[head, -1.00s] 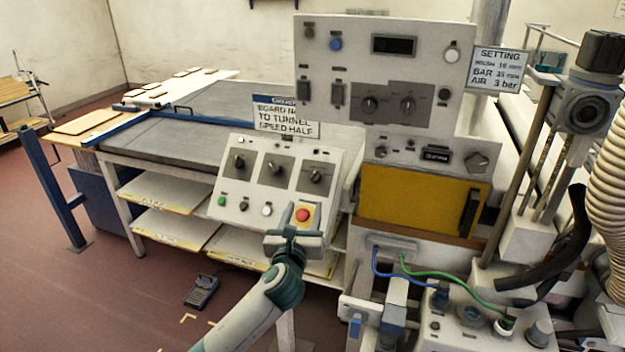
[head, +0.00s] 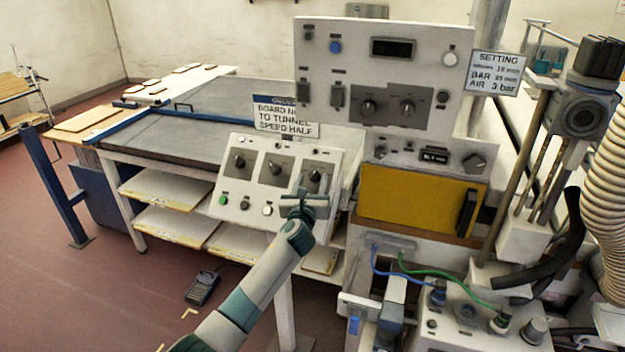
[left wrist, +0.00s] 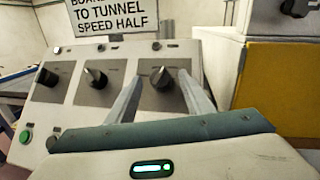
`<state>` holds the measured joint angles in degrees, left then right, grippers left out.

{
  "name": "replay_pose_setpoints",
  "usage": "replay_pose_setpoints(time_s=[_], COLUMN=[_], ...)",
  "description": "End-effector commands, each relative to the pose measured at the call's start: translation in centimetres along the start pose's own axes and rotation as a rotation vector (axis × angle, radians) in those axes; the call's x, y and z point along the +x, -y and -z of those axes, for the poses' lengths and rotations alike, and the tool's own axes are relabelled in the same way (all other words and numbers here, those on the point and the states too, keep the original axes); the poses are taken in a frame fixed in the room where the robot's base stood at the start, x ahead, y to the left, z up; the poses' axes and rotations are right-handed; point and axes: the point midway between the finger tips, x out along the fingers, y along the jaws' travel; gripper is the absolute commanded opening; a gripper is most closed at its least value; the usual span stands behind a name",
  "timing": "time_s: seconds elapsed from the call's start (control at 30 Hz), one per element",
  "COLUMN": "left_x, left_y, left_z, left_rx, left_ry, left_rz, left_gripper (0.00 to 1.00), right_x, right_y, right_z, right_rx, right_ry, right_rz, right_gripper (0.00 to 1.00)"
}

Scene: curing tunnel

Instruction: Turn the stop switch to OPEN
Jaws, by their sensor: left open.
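The sloped white control panel (head: 232,200) has three black rotary knobs in a row, each on a grey plate. The right knob (head: 316,175) also shows in the left wrist view (left wrist: 161,77). The middle knob (head: 275,168) and left knob (head: 238,162) stand beside it. Labels are too small to read, so I cannot tell which is the stop switch. My left gripper (head: 303,194) is open in front of the right knob; in the left wrist view its two fingers (left wrist: 158,80) appear either side of that knob. Contact cannot be told. My right gripper is not in view.
A green button (head: 223,199), a black one and a white one (head: 267,210) line the panel's lower edge. A sign (head: 286,116) stands behind the panel. A taller cabinet with more knobs (head: 368,109) and a yellow door (head: 408,200) rises at the right.

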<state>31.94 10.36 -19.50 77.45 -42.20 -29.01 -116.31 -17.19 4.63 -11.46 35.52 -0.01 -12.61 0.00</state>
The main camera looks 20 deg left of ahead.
Motion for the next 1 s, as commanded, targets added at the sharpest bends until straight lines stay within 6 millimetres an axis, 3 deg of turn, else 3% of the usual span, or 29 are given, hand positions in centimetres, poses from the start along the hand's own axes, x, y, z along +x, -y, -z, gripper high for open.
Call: replay_pose_setpoints(time_s=[0.5,0.67,0.7,1.0], left_x=[0.98,0.97,0.97,0.96], left_y=[0.06,0.05,0.05,0.11], left_z=[0.01,0.02,0.02,0.07], left_rx=[0.001,0.001,0.001,-0.014], left_ry=[0.000,0.000,0.000,-0.002], left_rz=[0.001,0.001,0.001,-0.013], left_gripper=[0.47,0.09,0.06,0.06], right_x=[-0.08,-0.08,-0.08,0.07], right_y=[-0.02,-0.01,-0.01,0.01], right_z=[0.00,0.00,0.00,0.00], right_rx=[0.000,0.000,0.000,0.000], right_ry=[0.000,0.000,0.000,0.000], right_rz=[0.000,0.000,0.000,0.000], right_gripper=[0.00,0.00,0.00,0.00])
